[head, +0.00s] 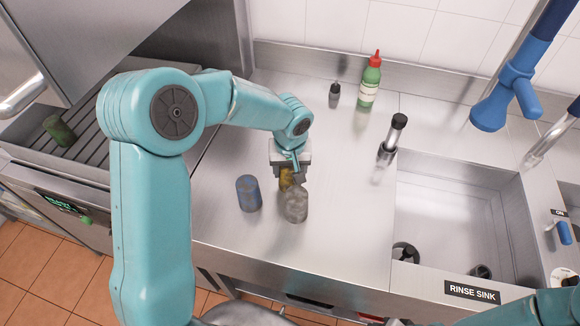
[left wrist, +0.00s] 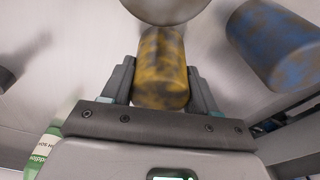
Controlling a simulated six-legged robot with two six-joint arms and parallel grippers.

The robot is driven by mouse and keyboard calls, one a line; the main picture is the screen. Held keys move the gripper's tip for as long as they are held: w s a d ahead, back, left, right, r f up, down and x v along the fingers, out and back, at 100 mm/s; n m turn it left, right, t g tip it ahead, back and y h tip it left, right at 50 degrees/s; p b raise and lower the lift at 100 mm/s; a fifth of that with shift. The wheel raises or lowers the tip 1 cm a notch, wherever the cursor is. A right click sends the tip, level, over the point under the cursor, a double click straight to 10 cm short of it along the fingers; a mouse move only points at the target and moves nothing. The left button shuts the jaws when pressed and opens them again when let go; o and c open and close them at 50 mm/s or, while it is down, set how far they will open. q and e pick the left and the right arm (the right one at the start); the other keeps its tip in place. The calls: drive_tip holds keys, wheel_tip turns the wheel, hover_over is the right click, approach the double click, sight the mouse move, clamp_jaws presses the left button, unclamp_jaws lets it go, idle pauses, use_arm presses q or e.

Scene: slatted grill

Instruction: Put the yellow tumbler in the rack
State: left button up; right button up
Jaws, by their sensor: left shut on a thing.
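The yellow tumbler (head: 286,181), mottled with dark patches, is on the steel counter (head: 330,245) in the head view, partly hidden by my gripper and a grey tumbler (head: 295,206). My left gripper (head: 291,176) is shut on it. In the left wrist view the yellow tumbler (left wrist: 162,62) sits between the two fingers. I cannot tell whether it touches the counter. The slatted rack (head: 92,152) is at the left of the head view, inside a steel machine, partly hidden by my left arm. A green tumbler (head: 59,130) is on its slats. My right gripper is out of view.
A blue tumbler (head: 248,193) stands left of the gripper, and the grey one is close in front. A green bottle with a red cap (head: 370,82) and a small dark bottle (head: 334,95) stand at the back. The rinse sink (head: 450,215) is at right.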

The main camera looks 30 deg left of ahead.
use_arm(q)
drive_tip(key=shift+s, duration=0.1)
drive_tip(key=shift+f+b, duration=0.25)
drive_tip(key=shift+b, duration=0.05)
drive_tip(key=o, duration=1.1)
drive_tip(key=shift+r, duration=0.1)
drive_tip(key=shift+c, duration=0.2)
drive_tip(key=shift+r, duration=0.1)
